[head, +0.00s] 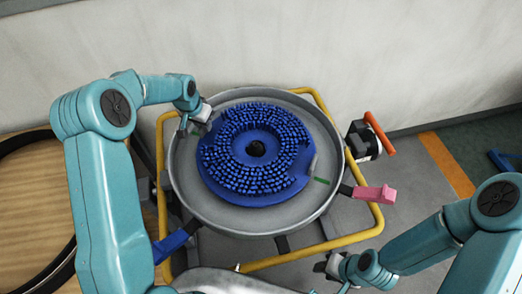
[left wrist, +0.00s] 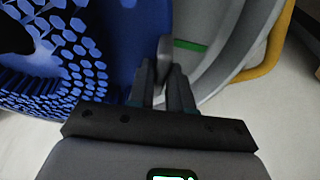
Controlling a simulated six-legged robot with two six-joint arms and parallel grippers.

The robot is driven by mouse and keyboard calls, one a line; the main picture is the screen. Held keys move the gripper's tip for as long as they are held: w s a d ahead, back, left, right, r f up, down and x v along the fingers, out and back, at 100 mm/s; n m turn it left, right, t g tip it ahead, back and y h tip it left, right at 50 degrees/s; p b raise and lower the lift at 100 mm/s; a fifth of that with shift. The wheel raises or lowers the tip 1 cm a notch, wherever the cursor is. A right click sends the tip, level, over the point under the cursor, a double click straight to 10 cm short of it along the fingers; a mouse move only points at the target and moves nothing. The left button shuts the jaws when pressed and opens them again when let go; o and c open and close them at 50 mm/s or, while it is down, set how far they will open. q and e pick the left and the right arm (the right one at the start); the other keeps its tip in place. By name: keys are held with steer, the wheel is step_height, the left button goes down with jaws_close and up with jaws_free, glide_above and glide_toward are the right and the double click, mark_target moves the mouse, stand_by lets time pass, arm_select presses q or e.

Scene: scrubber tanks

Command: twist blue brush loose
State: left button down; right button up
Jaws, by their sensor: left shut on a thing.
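The blue brush (head: 232,183) is a round disc with many blue bristle blocks and a dark centre hole. It lies in a round grey pan (head: 186,187); part of it fills the left of the left wrist view (left wrist: 120,40). My left gripper (head: 198,120) is at the brush's upper left edge. In the left wrist view its fingers (left wrist: 164,88) are shut on a grey tab (left wrist: 164,55) at the brush rim. Another grey tab (head: 313,164) shows at the right of the brush. My right gripper (head: 330,265) is low, outside the pan; its fingers are unclear.
Green marks lie on the pan by the right tab (head: 321,181) and by the held tab (left wrist: 190,45). A yellow tube frame (head: 352,238) surrounds the pan. A pink handle (head: 375,194) and a blue one (head: 170,246) stick out. A wall (head: 300,45) stands behind.

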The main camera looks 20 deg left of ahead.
mark_target(199, 131)
arm_select(q)
steer(key=shift+s+f+n+b, duration=0.15)
steer(key=shift+s+n+b, duration=0.45)
steer(key=shift+s+b, duration=0.4)
steer(key=shift+s+n+b, duration=0.3)
steer(key=shift+s+b, duration=0.15)
steer(key=shift+s, duration=0.05)
steer(key=shift+s+d+n+y+b, duration=0.15)
steer(key=shift+s+n+y+b, duration=0.15)
steer(key=shift+s+n+b, duration=0.65)
steer(key=shift+s+d+b, duration=0.1)
steer(key=shift+s+b, duration=0.35)
steer(key=shift+b, duration=0.55)
